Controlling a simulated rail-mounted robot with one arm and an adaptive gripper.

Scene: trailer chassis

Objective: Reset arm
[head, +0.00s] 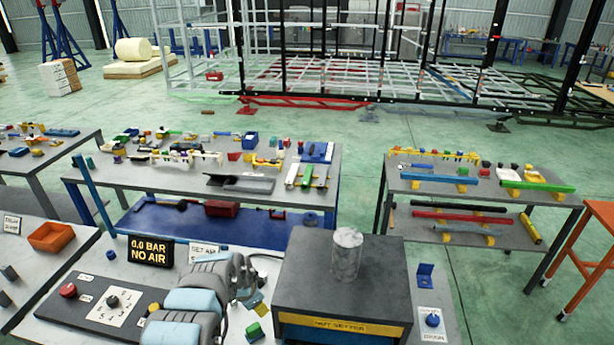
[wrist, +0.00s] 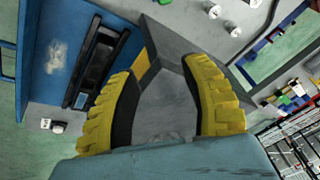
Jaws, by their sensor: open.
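My gripper (wrist: 160,70) shows in the wrist view with two yellow ridged fingers spread apart. Nothing is held between them. A grey surface with a yellow strip lies beyond the gap; I cannot tell how far away it is. In the head view, my light blue and grey arm is folded low over the front bench, left of the dark grey nut setter box (head: 345,262). The fingers are not clear in the head view.
A metal cylinder (head: 347,255) stands on the nut setter box. A black sign (head: 150,251) reads "0.0 BAR NO AIR". A blue knob (head: 432,320) is at right. Parts tables stand behind, with green floor between.

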